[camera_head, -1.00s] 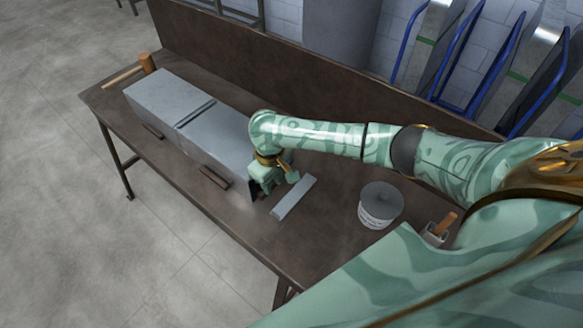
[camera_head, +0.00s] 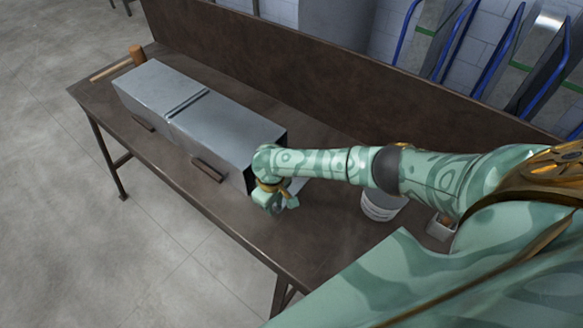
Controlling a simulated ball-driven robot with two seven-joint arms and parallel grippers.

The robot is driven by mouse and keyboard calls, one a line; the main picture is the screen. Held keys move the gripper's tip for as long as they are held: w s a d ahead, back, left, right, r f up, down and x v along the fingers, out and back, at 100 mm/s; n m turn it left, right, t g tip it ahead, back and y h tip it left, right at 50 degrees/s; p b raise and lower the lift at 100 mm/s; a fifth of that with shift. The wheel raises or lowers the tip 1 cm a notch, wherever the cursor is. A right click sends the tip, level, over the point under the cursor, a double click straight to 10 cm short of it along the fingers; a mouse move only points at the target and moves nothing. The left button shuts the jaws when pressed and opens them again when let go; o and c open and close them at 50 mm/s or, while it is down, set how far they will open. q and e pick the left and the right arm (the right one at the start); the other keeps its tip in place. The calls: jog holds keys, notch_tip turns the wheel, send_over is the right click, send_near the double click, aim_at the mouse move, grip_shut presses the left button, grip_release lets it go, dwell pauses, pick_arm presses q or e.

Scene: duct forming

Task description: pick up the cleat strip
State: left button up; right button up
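The cleat strip (camera_head: 297,186) appears to be the light grey metal strip lying on the bench just past the open end of the duct. Only a small part of it shows, as my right gripper and wrist cover the rest. My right gripper (camera_head: 281,207) points down at the strip, low over the bench. Its fingers are small and partly hidden by the hand, so I cannot tell whether they are apart or touching the strip. My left gripper is not in view.
A grey sheet-metal duct (camera_head: 223,130) in two joined sections fills the bench's left half. A mallet (camera_head: 137,55) lies at the far left corner. A white tub (camera_head: 381,206) and a small holder (camera_head: 440,228) stand to the right. A bench backboard (camera_head: 330,88) runs behind.

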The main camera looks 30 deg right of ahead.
grip_shut()
jog(key=shift+r, duration=0.1)
